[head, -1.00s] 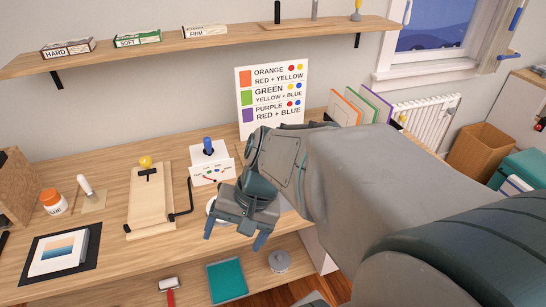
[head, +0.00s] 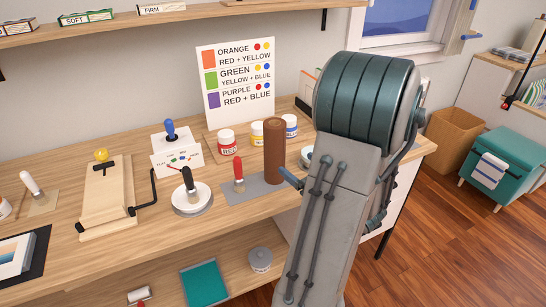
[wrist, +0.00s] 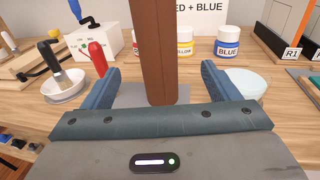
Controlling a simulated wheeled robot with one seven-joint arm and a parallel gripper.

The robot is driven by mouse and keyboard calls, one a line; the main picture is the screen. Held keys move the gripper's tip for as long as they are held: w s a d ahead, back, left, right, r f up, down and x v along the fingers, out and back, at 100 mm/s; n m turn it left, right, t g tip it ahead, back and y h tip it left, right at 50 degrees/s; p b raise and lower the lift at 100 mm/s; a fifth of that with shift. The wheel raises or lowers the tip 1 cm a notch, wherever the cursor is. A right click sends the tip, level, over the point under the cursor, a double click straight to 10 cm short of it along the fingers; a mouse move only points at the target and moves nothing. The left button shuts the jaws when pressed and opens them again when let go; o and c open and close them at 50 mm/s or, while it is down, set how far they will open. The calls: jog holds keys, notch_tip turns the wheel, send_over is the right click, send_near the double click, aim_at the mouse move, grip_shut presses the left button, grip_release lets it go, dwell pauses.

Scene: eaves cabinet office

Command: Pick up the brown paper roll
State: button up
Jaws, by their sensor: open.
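The brown paper roll (head: 274,151) stands upright on a grey mat (head: 240,191) on the workbench, in front of the paint jars. It also shows in the wrist view (wrist: 152,55), rising between my two open fingers. My gripper (wrist: 157,85) is open, with one blue finger on each side of the roll and a gap visible on both sides. In the head view my arm hides most of the gripper; one blue finger (head: 290,177) shows just right of the roll.
A red-handled tool (head: 239,175) stands close left of the roll, and a brush in a white dish (head: 192,198) is further left. Red (head: 227,141), yellow and blue paint jars stand behind. A pale bowl (wrist: 245,83) is close to the right finger.

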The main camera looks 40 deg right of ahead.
aim_at(282, 153)
jog(key=w, duration=0.8)
jog(key=shift+f, duration=0.15)
jog(key=w+p, duration=0.1)
jog(key=w, duration=0.4)
jog(key=shift+d, duration=0.1)
jog(key=c, duration=1.2)
jog(key=shift+r, duration=0.9)
notch_tip(282, 153, up, 3)
jog(key=shift+f, duration=0.15)
jog(key=d+r, duration=0.2)
jog(key=d, duration=0.1)
jog(key=s+d+r, duration=0.1)
jog(key=d+r, duration=0.1)
jog(key=d, duration=0.2)
jog(key=d+r, duration=0.2)
jog(key=d, duration=0.2)
jog(key=shift+s+d+r+p, duration=0.25)
jog(key=shift+s+r+p, duration=0.15)
jog(key=shift+a, duration=0.1)
